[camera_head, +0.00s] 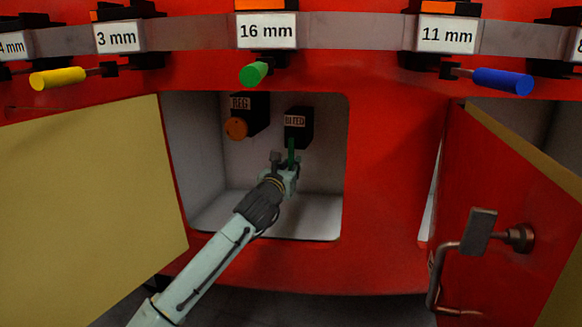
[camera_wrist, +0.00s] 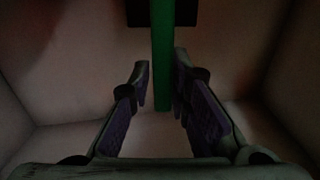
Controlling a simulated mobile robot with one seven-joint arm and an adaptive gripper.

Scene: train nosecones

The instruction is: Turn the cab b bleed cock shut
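The bleed cock is a black box (camera_head: 298,126) with a white label reading roughly "BLEED", on the back wall of the open compartment. Its green lever (camera_head: 291,149) hangs straight down. In the wrist view the lever (camera_wrist: 162,60) runs down from a dark block at the top. My gripper (camera_head: 284,164) is inside the compartment at the lever's lower end. Its two fingers (camera_wrist: 160,88) stand apart on either side of the lever, with narrow gaps. The gripper looks open. No cab letter is readable in view.
A second black box (camera_head: 249,113) with an orange knob (camera_head: 236,128) is to the left. The compartment's walls (camera_head: 325,185) surround my gripper. A yellowish open door (camera_head: 90,205) is left; a red door (camera_head: 505,200) with a handle is right. Coloured handles, one green (camera_head: 254,74), hang above.

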